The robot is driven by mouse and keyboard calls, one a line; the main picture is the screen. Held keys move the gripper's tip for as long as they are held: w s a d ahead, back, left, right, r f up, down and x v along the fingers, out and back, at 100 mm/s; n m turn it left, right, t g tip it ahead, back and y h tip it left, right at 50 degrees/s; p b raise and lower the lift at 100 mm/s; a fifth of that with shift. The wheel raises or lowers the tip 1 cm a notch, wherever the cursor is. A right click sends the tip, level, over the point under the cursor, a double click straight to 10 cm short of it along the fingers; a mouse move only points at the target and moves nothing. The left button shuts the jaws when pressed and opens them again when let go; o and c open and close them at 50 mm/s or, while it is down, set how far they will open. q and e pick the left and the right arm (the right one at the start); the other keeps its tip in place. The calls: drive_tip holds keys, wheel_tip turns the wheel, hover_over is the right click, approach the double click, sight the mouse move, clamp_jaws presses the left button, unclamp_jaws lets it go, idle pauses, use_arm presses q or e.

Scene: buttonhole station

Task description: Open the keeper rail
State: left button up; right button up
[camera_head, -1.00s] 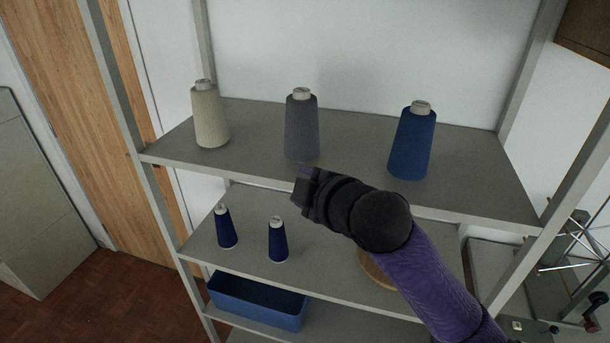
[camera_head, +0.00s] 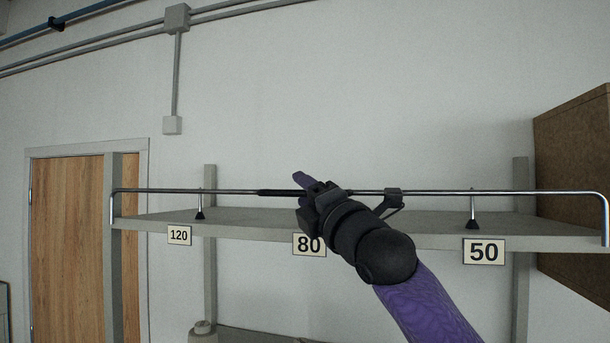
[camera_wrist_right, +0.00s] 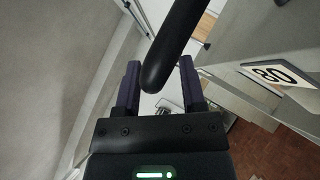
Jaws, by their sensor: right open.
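The keeper rail (camera_head: 440,192) is a thin metal bar across the front of the top shelf, with its ends bent down. It has a black sleeve (camera_head: 277,192) near its middle. My right gripper (camera_head: 303,185) is open at the sleeve's right part, hiding some of the rail. In the right wrist view, a thick black rod (camera_wrist_right: 174,40), which looks like the sleeve, has its rounded end in the gap between the open fingers (camera_wrist_right: 160,85). I cannot tell whether it touches them. My left gripper is out of view.
The top shelf (camera_head: 250,222) carries number plates 120 (camera_head: 179,235), 80 (camera_head: 309,244) and 50 (camera_head: 484,251). A brown box (camera_head: 575,190) stands at the right.

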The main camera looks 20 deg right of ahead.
drive_tip(key=shift+w, duration=0.2)
clamp_jaws()
idle(1.3)
